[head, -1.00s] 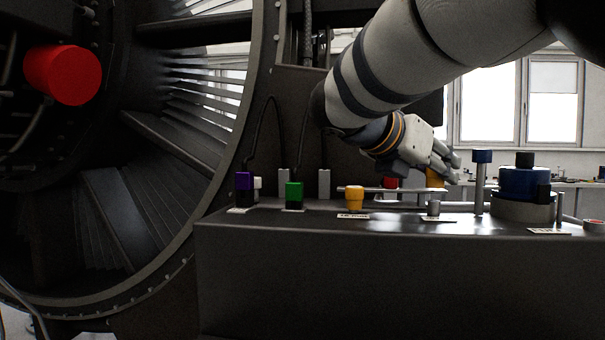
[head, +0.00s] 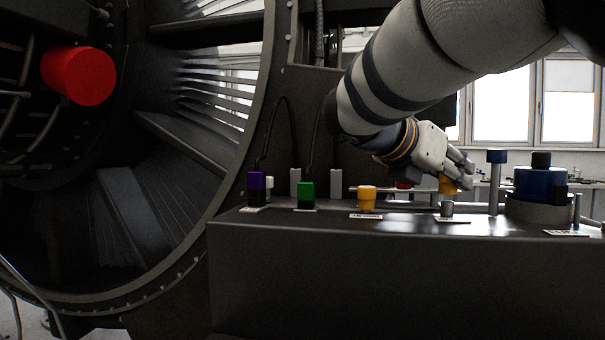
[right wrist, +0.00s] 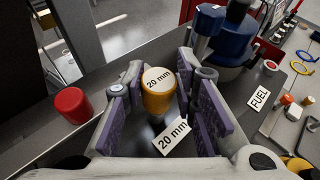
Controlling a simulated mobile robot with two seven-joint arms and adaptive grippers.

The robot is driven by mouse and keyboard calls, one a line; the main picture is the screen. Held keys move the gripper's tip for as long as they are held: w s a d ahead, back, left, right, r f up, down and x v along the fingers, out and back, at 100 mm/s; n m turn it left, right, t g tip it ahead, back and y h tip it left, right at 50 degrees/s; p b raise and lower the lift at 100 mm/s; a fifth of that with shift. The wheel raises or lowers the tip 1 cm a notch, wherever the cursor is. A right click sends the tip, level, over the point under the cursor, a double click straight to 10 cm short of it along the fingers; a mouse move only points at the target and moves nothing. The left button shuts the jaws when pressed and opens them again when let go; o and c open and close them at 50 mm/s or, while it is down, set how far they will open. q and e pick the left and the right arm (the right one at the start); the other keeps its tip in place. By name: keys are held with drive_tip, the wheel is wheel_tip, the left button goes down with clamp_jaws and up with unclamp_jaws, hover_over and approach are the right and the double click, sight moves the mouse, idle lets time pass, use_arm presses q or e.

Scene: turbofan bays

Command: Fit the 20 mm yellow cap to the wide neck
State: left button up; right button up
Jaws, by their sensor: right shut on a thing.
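My right gripper (head: 458,178) is shut on a yellow cap (head: 447,185) with "20 mm" on its top. In the right wrist view the cap (right wrist: 158,97) sits upright between the purple pads of the gripper (right wrist: 160,100). In the head view a short grey neck (head: 447,209) stands directly below the cap, with a small gap seeming to show between them. My left gripper is not in view.
Another yellow piece (head: 367,198) stands left on the dark bench (head: 400,280), beyond it green (head: 306,195) and purple (head: 256,187) pieces. A tall blue-topped post (head: 495,182) and a blue unit (head: 538,186) stand close right. A red cap (right wrist: 73,104) is near the fingers.

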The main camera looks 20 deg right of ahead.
drive_tip(key=shift+f, duration=1)
idle(0.8)
drive_tip(key=shift+r, duration=3.05)
drive_tip(key=shift+f, duration=0.1)
